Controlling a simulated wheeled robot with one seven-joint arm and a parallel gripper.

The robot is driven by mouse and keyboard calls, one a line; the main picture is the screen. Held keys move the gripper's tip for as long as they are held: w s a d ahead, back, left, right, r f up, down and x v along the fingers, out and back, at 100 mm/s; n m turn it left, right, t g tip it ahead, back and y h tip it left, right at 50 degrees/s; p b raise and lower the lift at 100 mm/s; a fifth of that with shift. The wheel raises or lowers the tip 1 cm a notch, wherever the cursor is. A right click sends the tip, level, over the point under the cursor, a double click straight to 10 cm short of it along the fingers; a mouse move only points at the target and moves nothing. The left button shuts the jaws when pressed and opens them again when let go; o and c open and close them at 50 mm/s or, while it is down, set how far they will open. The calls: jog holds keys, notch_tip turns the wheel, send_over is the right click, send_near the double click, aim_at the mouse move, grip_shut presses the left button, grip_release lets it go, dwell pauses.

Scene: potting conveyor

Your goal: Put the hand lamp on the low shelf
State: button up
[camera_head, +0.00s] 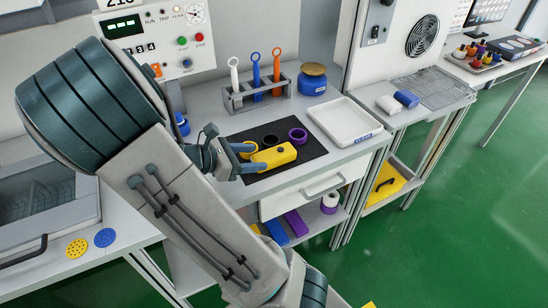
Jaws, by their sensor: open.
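A yellow object, which looks like the hand lamp (273,157), lies on a black mat (303,142) on the worktop. My gripper (253,157) is at its left end, with blue fingertips on either side of that end. The jaws are open; I cannot tell whether the fingers touch it. A low shelf (314,220) under the worktop holds blue and purple items and a white-and-purple roll (330,203). My arm hides the left part of this shelf.
A tool rack (258,95), a blue jar (312,80) and a white tray (343,120) stand around the mat. A drawer (314,190) is below the worktop. Another shelf at right holds a yellow case (385,181). Green floor is clear at right.

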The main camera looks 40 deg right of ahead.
aim_at(265, 156)
jog(key=x, duration=0.5)
jog(key=shift+w+d, duration=0.15)
jog(key=shift+d, duration=0.05)
jog(key=c, duration=0.9)
jog(key=shift+o, duration=0.2)
jog(key=shift+r, duration=0.85)
notch_tip(265, 156, up, 3)
jog(key=shift+f+p, duration=0.15)
jog(key=shift+p, duration=0.15)
jog(key=s+d+r, duration=0.1)
jog(key=s+r, duration=0.2)
jog(key=s, duration=0.2)
jog(key=s+d+r+b, duration=0.1)
jog(key=s+r, duration=0.2)
jog(key=s, duration=0.3)
jog(key=shift+r, duration=0.25)
